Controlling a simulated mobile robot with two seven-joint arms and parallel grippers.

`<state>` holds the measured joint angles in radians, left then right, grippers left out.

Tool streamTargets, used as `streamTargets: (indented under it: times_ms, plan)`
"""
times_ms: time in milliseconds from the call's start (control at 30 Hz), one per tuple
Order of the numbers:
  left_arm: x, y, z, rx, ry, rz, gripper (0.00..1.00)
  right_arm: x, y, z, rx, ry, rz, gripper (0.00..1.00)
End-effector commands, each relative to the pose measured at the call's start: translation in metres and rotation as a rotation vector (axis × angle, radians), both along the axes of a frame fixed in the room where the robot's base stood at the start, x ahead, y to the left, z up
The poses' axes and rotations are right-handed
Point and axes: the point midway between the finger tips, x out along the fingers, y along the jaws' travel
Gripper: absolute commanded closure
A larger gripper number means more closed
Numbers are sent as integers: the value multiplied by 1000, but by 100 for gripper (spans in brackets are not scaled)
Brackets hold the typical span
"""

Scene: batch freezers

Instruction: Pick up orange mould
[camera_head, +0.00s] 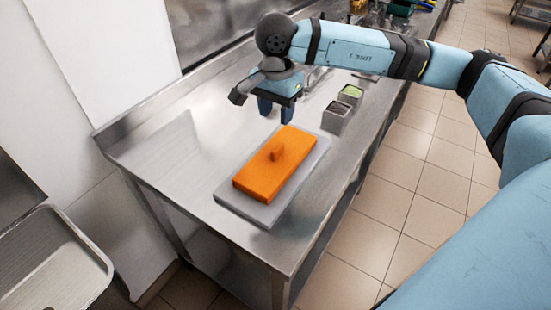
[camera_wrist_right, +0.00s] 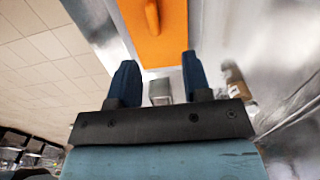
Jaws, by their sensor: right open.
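The orange mould (camera_head: 275,165) is a flat block with a raised handle (camera_head: 277,153) on top. It lies on a grey tray (camera_head: 233,206) on the steel table. My right gripper (camera_head: 276,111) is open and empty, above the table just past the far end of the mould. My left gripper is not in view.
Two small grey containers, one (camera_head: 335,118) with dark contents and one (camera_head: 350,95) with green, stand right of my gripper. The steel table (camera_head: 180,150) is bare left of the tray. A metal sink or tray (camera_head: 45,265) is at lower left.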

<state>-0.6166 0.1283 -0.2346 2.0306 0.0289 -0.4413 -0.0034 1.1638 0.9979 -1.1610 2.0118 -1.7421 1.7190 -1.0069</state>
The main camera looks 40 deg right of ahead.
Motion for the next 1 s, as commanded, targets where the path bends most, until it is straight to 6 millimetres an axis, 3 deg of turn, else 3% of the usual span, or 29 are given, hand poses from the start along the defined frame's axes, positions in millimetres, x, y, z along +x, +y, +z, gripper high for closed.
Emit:
streamTargets:
  times_ms: [200, 467, 700, 1000]
  plan:
    - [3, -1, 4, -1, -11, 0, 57, -1, 0, -37, 1, 1, 0, 55]
    - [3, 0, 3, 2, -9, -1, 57, -4, 1, -57, 0, 1, 1, 55]
    - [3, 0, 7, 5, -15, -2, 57, -10, 3, -92, 0, 2, -1, 55]
    - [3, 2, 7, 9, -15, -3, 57, -10, 3, -100, 1, 0, -1, 55]
